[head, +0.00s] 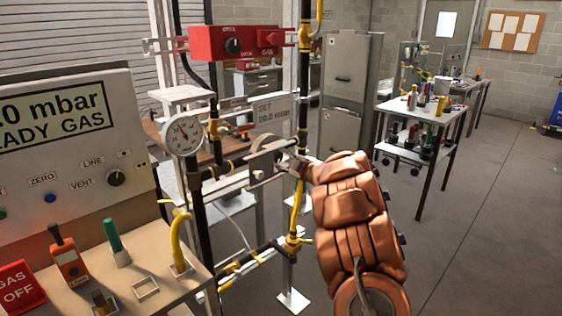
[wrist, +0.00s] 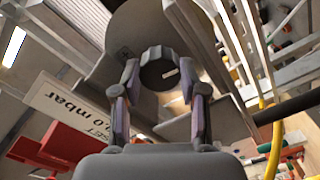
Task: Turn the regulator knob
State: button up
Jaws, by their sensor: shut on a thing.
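The regulator (head: 266,162) is a round grey body on the pipe run in the middle of the head view. Its dark round knob (wrist: 158,68) with a white mark faces my wrist camera. My gripper (head: 298,165) reaches the regulator from the right. In the wrist view my gripper (wrist: 163,84) has one finger on each side of the knob and is shut on it. The knob is hidden behind the gripper in the head view. A white dial gauge (head: 184,134) stands left of the regulator. A "SET 20.0 mbar" sign (head: 272,108) is behind it.
Black and yellow pipes (head: 302,110) stand close beside my gripper. A red box (head: 235,43) is above. A white cart (head: 425,112) is behind; the floor at right is clear.

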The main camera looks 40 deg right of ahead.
jog(key=n+b, duration=0.1)
jog(key=b, duration=0.2)
jog(key=shift+f+n, duration=0.4)
jog(key=n+b, duration=0.3)
jog(key=b, duration=0.2)
jog(key=n+b, duration=0.2)
jog(key=b, duration=0.1)
jog(key=n+b, duration=0.2)
jog(key=shift+r, duration=0.25)
jog(key=shift+r+n, duration=0.1)
jog(key=shift+n, duration=0.3)
jog(key=o, duration=0.9)
jog(key=shift+c, duration=0.2)
jog(key=shift+r, duration=0.1)
